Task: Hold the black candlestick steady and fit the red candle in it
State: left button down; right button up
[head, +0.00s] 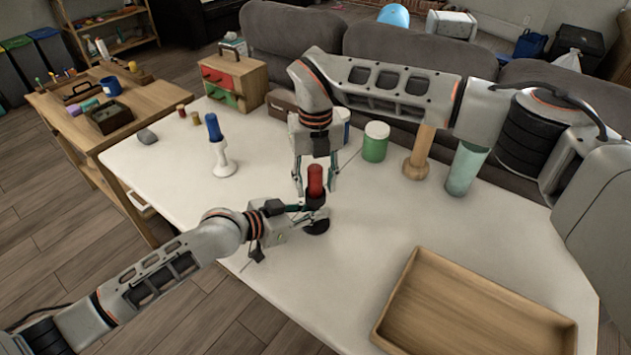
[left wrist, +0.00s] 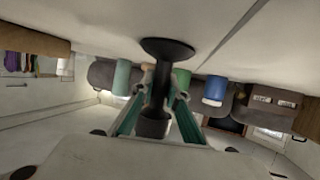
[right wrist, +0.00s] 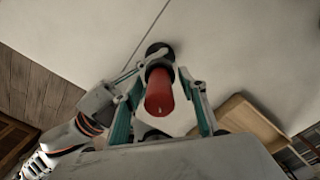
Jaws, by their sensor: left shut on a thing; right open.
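The black candlestick (head: 316,227) stands on the white table. My left gripper (head: 312,208) is shut on its stem; the left wrist view shows the stem (left wrist: 162,82) between the fingers, with the round base (left wrist: 168,47) on the table. The red candle (head: 316,180) stands upright at the top of the candlestick, and it also shows in the right wrist view (right wrist: 159,93). How deep it sits in the cup is hidden. My right gripper (right wrist: 163,90) comes from above and is open, with one finger on each side of the candle.
A white candlestick with a blue candle (head: 220,162) stands to the left. A green jar (head: 375,142), a wooden candlestick (head: 418,155) and a pale green cylinder (head: 465,168) stand behind to the right. A wooden tray (head: 412,290) lies at the front right.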

notch_tip(320, 180, up, 12)
dwell(0.5)
pick_arm(q)
jog(key=c, duration=1.9)
grip_release()
jog(key=o, duration=0.5)
jog(key=shift+o, duration=0.2)
jog(key=shift+a, duration=0.1)
jog(key=v, duration=1)
jog(key=shift+s+a, duration=0.2)
jog(key=shift+a, duration=0.05)
jog(key=shift+s+a+r, duration=0.3)
jog(key=shift+s+a, duration=0.1)
jog(key=shift+a, duration=0.05)
